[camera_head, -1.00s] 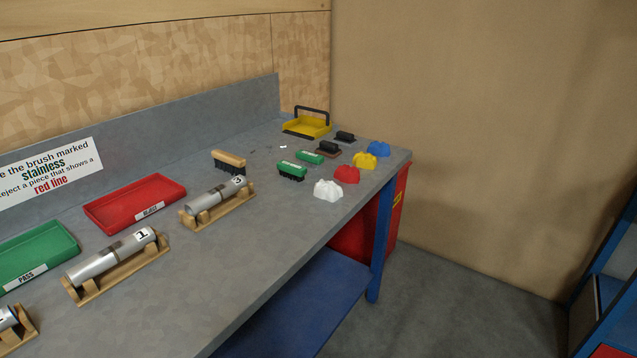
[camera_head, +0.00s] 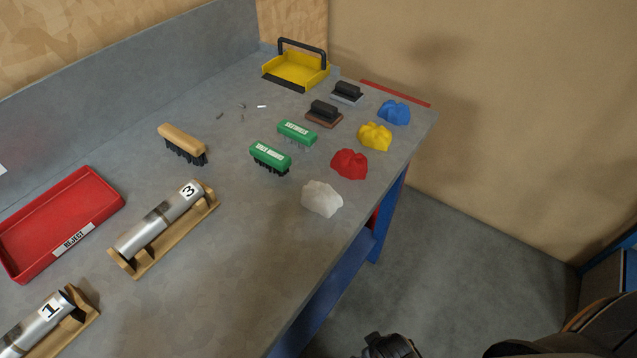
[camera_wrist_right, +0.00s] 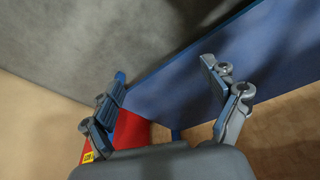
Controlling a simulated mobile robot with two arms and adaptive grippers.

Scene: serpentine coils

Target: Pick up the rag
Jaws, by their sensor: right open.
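Four crumpled rags lie in a row along the right edge of the grey bench: a white rag (camera_head: 322,198), a red rag (camera_head: 349,163), a yellow rag (camera_head: 375,136) and a blue rag (camera_head: 394,112). In the right wrist view my right gripper (camera_wrist_right: 158,82) is open with nothing between its fingers. It faces a blue bench panel (camera_wrist_right: 225,70), and no rag shows in that view. In the head view a dark part of my right arm (camera_head: 390,345) shows at the bottom, below the bench edge. My left gripper is in neither view.
Two green brushes (camera_head: 270,157), a wooden brush (camera_head: 184,144) and two dark-handled blocks (camera_head: 323,112) stand left of the rags. A yellow dustpan (camera_head: 296,70) is at the back. Pipes on wooden cradles (camera_head: 165,235) and a red tray (camera_head: 60,220) are left. The front bench surface is bare.

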